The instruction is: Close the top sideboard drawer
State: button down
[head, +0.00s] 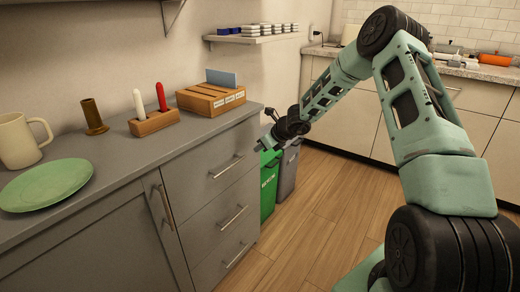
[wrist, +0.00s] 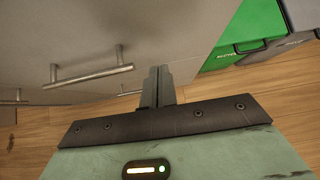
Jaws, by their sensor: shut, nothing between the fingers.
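The grey sideboard (head: 110,165) has a column of drawers at its right end. The top drawer (head: 190,178) has a metal bar handle (head: 227,166), and its front looks about flush with the fronts below; I cannot make out a gap. My gripper (head: 264,143) is at the sideboard's right front corner, beside the top drawer front. In the wrist view my gripper (wrist: 158,72) is shut and empty, its fingertips close to a grey front surface, right of a bar handle (wrist: 95,74). I cannot tell whether the fingertips touch it.
A green bin (head: 268,185) and a grey bin (head: 288,172) stand right of the sideboard. On its top are a mug (head: 18,142), a green plate (head: 45,184), a wooden holder (head: 154,123) and a wooden box (head: 208,100). Wooden floor (head: 325,205) in front is clear.

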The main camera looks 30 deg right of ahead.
jog(key=p+v, duration=0.1)
jog(key=v, duration=0.7)
jog(key=shift+s+d, duration=0.2)
jog(key=s+a+r+n+g+y, duration=0.15)
jog(key=s+a+n, duration=0.35)
jog(key=a, duration=0.5)
jog(key=s+a+r+n+g+y, duration=0.1)
jog(key=s+a+r+n+g, duration=0.2)
jog(key=a+n, duration=0.65)
jog(key=s+a+r+n+g+y, duration=0.1)
jog(key=s+a+r+n, duration=0.3)
jog(key=a, duration=0.8)
jog(key=s+a+n+g+h, duration=0.1)
jog(key=s+a+n+h, duration=0.15)
jog(key=s+n, duration=1)
jog(key=s+a+n+g+h, duration=0.1)
jog(key=s+n+g+h, duration=0.15)
jog(key=s+n, duration=0.95)
notch_tip(320, 180, up, 15)
jog(key=s+m+p, duration=0.2)
jog(key=m+p, duration=0.1)
jog(key=p, duration=1.1)
jog(key=shift+s+f+t+h, duration=0.15)
jog(key=shift+f+t+h, duration=0.15)
jog(key=shift+h, duration=0.15)
jog(key=shift+a, duration=0.1)
